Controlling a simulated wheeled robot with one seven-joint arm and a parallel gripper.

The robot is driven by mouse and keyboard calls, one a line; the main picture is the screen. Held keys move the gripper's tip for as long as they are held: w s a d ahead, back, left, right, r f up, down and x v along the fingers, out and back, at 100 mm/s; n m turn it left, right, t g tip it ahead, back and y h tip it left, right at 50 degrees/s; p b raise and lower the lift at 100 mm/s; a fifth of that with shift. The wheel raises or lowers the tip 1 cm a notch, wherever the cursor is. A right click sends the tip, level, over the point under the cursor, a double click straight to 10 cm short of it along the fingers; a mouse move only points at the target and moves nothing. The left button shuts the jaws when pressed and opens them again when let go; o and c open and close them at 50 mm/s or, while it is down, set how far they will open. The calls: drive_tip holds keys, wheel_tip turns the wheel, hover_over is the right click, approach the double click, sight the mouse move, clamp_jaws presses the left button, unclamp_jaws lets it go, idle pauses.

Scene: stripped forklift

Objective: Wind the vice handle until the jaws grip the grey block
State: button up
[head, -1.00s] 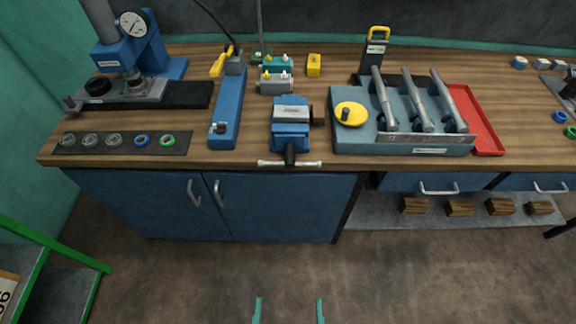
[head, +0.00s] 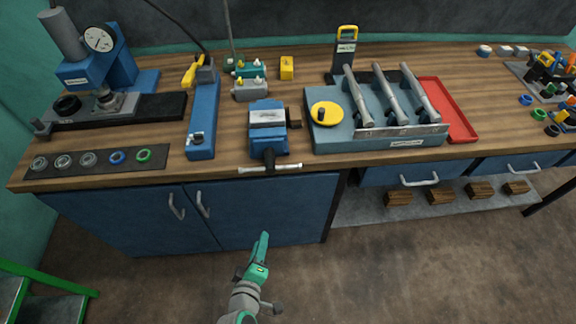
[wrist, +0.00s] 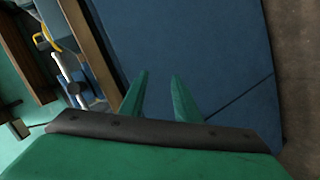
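The blue vice (head: 268,145) stands at the front edge of the wooden bench. Its pale handle bar (head: 270,168) lies crosswise, level, just over the bench's front edge. A grey piece (head: 267,117) shows on top between the jaws; whether it is the grey block, and whether the jaws touch it, I cannot tell. My gripper (head: 263,243) is in front of the cabinet doors, below and apart from the handle. In the wrist view its two teal fingers (wrist: 160,85) are apart with nothing between them. A pale bar, likely the handle (wrist: 68,78), shows left of the fingers there.
A blue-grey fixture with a yellow disc (head: 327,112) and several levers stands right of the vice. A long blue tool (head: 204,118) and a press (head: 112,70) are to the left. Blue cabinet doors (head: 255,215) are below the bench. The floor in front is clear.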

drive_tip(key=w+d+r+n+h, duration=0.1)
drive_tip(key=w+r+h, duration=0.4)
drive_tip(key=w+r, duration=0.3)
drive_tip(key=m+g+h, duration=0.1)
drive_tip(key=h, duration=0.3)
approach(288, 166)
drive_tip(key=x, duration=0.9)
drive_tip(key=shift+w+d+f, duration=0.1)
drive_tip(key=shift+w+f, duration=0.05)
drive_tip(key=shift+f, duration=0.2)
drive_tip(key=shift+w+d, duration=0.15)
drive_tip(key=shift+w, duration=0.15)
clamp_jaws()
